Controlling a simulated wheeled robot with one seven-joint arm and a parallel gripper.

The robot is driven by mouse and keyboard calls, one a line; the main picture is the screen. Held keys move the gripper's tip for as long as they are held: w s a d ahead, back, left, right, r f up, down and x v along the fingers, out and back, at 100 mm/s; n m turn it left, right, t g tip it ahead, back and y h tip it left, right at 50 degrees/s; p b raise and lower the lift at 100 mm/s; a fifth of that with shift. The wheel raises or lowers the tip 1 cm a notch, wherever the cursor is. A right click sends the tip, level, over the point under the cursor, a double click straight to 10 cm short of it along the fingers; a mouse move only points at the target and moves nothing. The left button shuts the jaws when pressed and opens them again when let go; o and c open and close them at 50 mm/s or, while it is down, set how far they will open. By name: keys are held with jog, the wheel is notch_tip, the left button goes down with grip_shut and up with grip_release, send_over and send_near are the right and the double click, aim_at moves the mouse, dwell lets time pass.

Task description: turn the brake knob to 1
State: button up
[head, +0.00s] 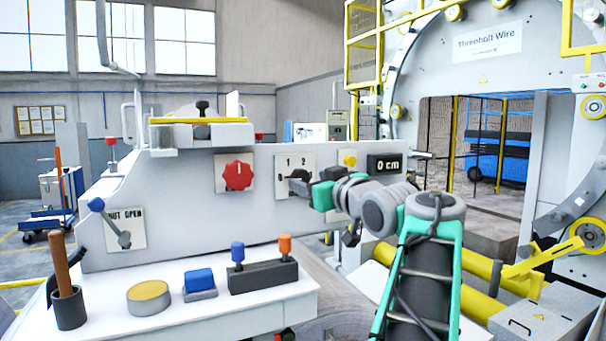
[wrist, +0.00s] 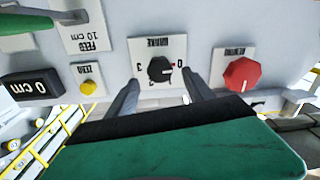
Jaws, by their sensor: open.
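The brake knob (wrist: 160,69) is a black round knob on a white plate marked BRAKE (wrist: 146,47), upside down in the wrist view. Its red mark points right, toward the 0; a 3 shows on the other side. In the head view the brake plate (head: 294,162) shows 1 and 2 along its top, and my gripper partly covers the knob and the plate's right side. My gripper (wrist: 160,78) is open, one finger to each side of the knob, with gaps showing between. It also shows in the head view (head: 305,187) right at the plate.
A red knob (head: 238,176) sits left of the brake plate. A yellow button (head: 349,160) and a 0 cm display (head: 385,164) sit to its right. A blue-tipped lever (head: 97,205) is at the panel's left. A white shelf (head: 190,318) with several items juts out below.

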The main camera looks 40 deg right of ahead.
aim_at(303, 178)
jog(key=x, duration=0.3)
jog(key=shift+w+d+p, duration=0.1)
jog(key=shift+w+p, duration=0.15)
jog(key=shift+p, duration=0.1)
jog(key=shift+f, duration=0.1)
jog(key=shift+c, duration=0.3)
grip_shut()
jog(key=shift+m, duration=0.5)
jog(key=m, duration=0.4)
jog(key=shift+m, duration=0.4)
jog(key=m, duration=0.6)
jog(key=shift+p, duration=0.3)
